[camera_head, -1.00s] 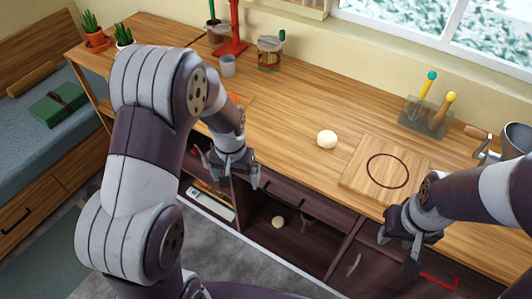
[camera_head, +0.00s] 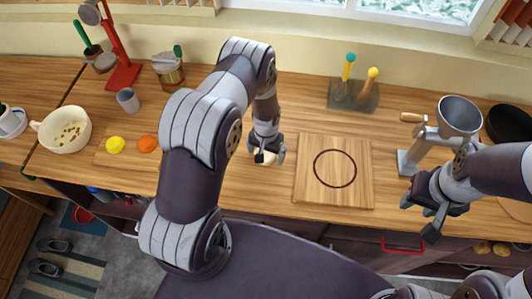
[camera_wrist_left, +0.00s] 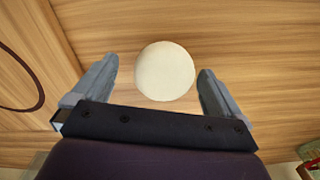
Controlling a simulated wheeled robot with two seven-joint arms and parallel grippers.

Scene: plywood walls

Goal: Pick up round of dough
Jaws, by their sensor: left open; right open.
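The round of dough (camera_wrist_left: 165,71) is a pale, smooth ball on the wooden counter. In the left wrist view it lies just ahead of and between the spread fingers of my left gripper (camera_wrist_left: 158,88), apart from both. In the head view my left gripper (camera_head: 267,157) hangs over the dough (camera_head: 262,158) and hides most of it. My left gripper is open and empty. My right gripper (camera_head: 425,215) is open and empty at the counter's front edge on the right.
A square board with a dark ring (camera_head: 310,190) lies right of the dough. A metal grinder (camera_head: 460,115) stands further right. A tool holder (camera_head: 353,96) is behind.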

